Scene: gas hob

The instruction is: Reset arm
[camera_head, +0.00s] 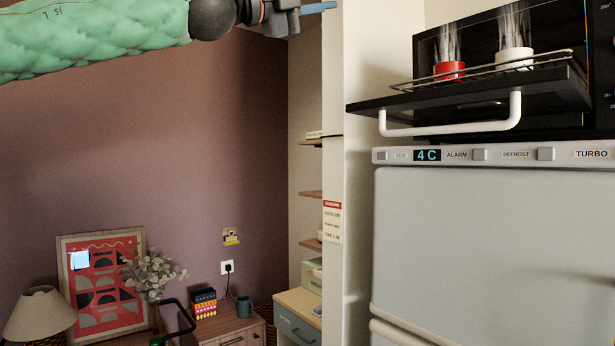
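My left arm, in a green quilted sleeve, comes in from the left along the top edge. My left gripper (318,8) is at the top centre, partly cut off by the frame, with a bluish finger pointing right. Whether it is open or shut does not show. It is well left of the black oven (472,40) and appears to hold nothing in the visible part. My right gripper is not in view.
The oven's door (470,92) is folded down, with a white handle (455,122). A red cup (449,70) and a white cup (514,58) stand on a wire rack above it, steaming. A white fridge (490,240) is below. Open space lies left, before the purple wall.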

